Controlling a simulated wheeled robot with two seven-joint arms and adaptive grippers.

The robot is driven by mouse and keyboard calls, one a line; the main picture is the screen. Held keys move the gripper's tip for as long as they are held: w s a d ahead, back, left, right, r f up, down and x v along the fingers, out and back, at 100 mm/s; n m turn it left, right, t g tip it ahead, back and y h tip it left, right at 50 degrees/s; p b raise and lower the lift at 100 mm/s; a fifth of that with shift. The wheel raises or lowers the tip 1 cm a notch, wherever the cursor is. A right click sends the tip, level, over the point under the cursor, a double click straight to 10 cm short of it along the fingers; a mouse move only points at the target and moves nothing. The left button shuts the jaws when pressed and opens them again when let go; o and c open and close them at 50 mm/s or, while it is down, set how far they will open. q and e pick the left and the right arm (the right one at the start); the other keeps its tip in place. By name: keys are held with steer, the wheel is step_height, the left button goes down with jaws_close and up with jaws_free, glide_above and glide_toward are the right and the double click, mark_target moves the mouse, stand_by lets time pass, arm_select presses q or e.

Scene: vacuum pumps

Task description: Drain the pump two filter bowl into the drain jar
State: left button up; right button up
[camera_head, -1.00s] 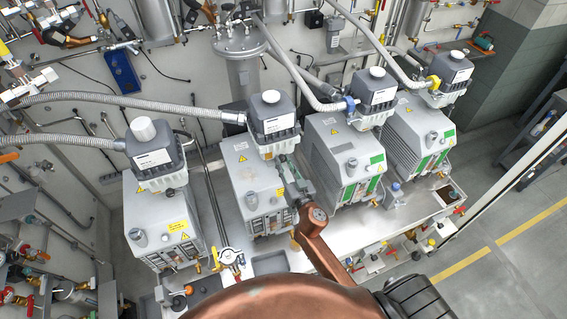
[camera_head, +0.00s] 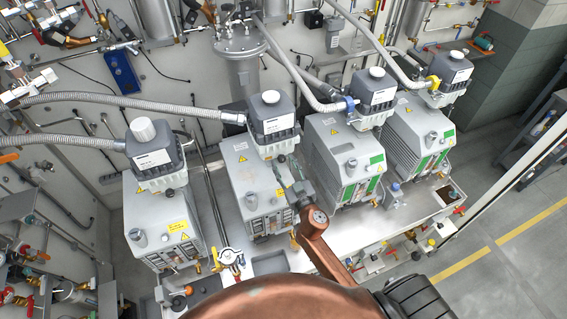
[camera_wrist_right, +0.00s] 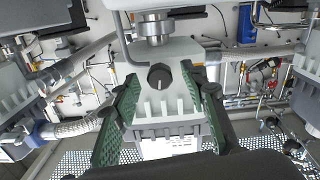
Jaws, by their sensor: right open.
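Several grey vacuum pumps stand in a row. Pump two, taken as second from left (camera_head: 250,178), carries a dark filter head with a white cap (camera_head: 271,97). My right gripper (camera_head: 283,168) is in front of this pump, just below its filter head. In the right wrist view, the open green fingers of my right gripper (camera_wrist_right: 162,115) lie either side of a light grey ribbed bowl with a black knob (camera_wrist_right: 160,77). I cannot tell whether they touch it. A small blue-capped bottle (camera_head: 395,188) stands between the right pumps; whether it is the drain jar is unclear. My left gripper is out of view.
Ribbed hoses (camera_head: 130,103) run to the filter heads. The neighbouring pumps (camera_head: 345,155) stand close on both sides. Open floor (camera_head: 490,270) lies to the right.

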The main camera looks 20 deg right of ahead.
steer(key=shift+s, duration=0.65)
steer(key=s, duration=0.6)
steer(key=shift+a, duration=0.2)
stand_by(0.5)
